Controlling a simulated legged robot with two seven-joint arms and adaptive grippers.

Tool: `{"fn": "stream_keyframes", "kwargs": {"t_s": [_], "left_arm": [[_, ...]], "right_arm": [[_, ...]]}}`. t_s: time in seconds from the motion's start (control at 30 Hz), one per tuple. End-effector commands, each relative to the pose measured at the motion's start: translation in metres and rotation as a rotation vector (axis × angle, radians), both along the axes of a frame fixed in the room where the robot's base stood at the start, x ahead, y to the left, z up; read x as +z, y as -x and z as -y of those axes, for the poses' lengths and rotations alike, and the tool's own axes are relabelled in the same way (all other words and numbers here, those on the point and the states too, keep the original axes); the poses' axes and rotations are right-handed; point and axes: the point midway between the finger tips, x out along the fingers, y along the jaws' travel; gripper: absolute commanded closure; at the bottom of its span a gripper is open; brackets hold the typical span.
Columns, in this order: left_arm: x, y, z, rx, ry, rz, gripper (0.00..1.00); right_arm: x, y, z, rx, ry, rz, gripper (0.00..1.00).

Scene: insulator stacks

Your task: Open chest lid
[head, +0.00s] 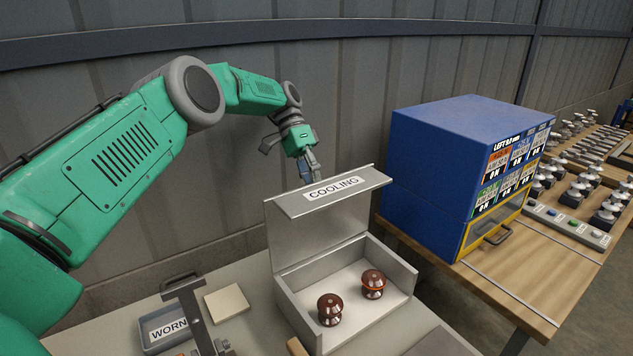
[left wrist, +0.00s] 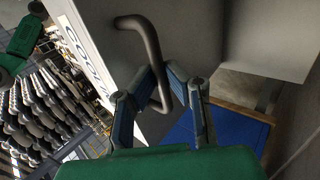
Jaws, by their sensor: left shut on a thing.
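The grey metal chest (head: 345,325) stands on the bench with its lid (head: 310,235) raised to about upright and its inside showing. The lid's front lip carries a COOLING label (head: 333,188). Two brown insulators (head: 330,309) (head: 373,284) sit inside the chest. My left gripper (head: 309,172) is behind the top of the lid, its fingertips partly hidden by it. In the left wrist view my left gripper (left wrist: 163,88) is shut on the dark bent lid handle (left wrist: 143,28). My right gripper is not in view.
A blue cabinet (head: 425,150) stands right of the chest on a wooden table (head: 535,275). A WORN tray (head: 150,340) and a pale block (head: 227,302) lie left of the chest. A corrugated wall is close behind.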

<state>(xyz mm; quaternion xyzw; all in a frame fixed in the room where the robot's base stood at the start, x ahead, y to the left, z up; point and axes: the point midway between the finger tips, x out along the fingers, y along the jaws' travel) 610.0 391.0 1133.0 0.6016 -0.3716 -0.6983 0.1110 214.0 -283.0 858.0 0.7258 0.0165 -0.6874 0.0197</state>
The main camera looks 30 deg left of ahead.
Motion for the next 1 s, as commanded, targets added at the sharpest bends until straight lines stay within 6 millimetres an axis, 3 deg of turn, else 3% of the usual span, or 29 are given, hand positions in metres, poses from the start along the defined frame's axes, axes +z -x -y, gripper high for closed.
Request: {"fn": "stream_keyframes", "kwargs": {"t_s": [0.43, 0.5, 0.53, 1.0], "left_arm": [[-0.0046, 0.0, -0.0021, 0.002, -0.001, -0.001, 1.0], [-0.0042, 0.0003, -0.0011, 0.001, -0.001, -0.002, 0.75], [-0.0037, 0.0002, -0.0008, 0.002, -0.001, -0.001, 0.69], [0.004, 0.0006, -0.0035, 0.001, 0.003, 0.005, 0.69]], "right_arm": [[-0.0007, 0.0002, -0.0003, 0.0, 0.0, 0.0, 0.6], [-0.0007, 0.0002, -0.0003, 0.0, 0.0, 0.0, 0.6], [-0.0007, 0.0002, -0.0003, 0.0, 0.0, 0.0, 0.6], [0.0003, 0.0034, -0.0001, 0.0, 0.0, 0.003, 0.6]]}}
